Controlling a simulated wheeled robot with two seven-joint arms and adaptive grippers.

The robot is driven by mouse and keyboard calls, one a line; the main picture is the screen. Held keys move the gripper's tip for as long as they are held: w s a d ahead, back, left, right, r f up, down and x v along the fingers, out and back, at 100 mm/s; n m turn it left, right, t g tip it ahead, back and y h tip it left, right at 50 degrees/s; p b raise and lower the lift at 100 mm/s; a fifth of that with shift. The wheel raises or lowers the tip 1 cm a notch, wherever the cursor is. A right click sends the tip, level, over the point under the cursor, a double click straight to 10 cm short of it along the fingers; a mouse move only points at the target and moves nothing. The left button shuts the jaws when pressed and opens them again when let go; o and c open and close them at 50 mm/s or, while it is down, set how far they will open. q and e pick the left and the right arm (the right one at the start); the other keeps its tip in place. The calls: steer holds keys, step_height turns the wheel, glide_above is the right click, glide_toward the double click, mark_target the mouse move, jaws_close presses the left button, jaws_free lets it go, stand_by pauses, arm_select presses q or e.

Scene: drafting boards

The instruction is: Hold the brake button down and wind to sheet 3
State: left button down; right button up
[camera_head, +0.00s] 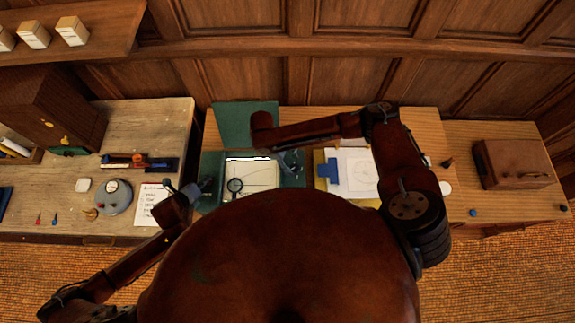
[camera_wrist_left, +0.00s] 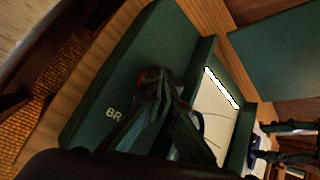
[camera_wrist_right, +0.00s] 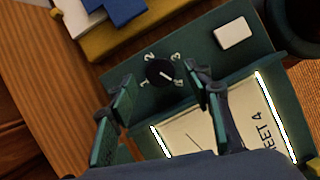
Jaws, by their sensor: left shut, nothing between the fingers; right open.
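The green case with its lit sheet window (camera_head: 262,172) sits at the middle of the bench, lid (camera_head: 240,122) raised. My left gripper (camera_head: 203,187) is over its left panel. In the left wrist view its closed fingers (camera_wrist_left: 160,80) cover most of a red button (camera_wrist_left: 140,76), beside the letters "BR". I cannot tell whether the button is pressed. My right gripper (camera_wrist_right: 162,78) is open above the right panel, its fingers on either side of a black knob (camera_wrist_right: 160,72) marked 1, 2, 3. I cannot tell whether they touch it. The window sheet (camera_wrist_right: 195,135) reads "EET 4".
A white block (camera_wrist_right: 233,33) sits on the right panel near the knob. A yellow board with a blue piece (camera_head: 328,170) and paper lies right of the case. A brown box (camera_head: 513,165) stands far right. A round gauge (camera_head: 114,196) and white note (camera_head: 151,203) lie left.

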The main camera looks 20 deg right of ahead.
mark_target(294, 169)
steer(key=shift+x, duration=1.2)
steer(key=shift+c, duration=0.2)
steer(key=c, duration=1.1)
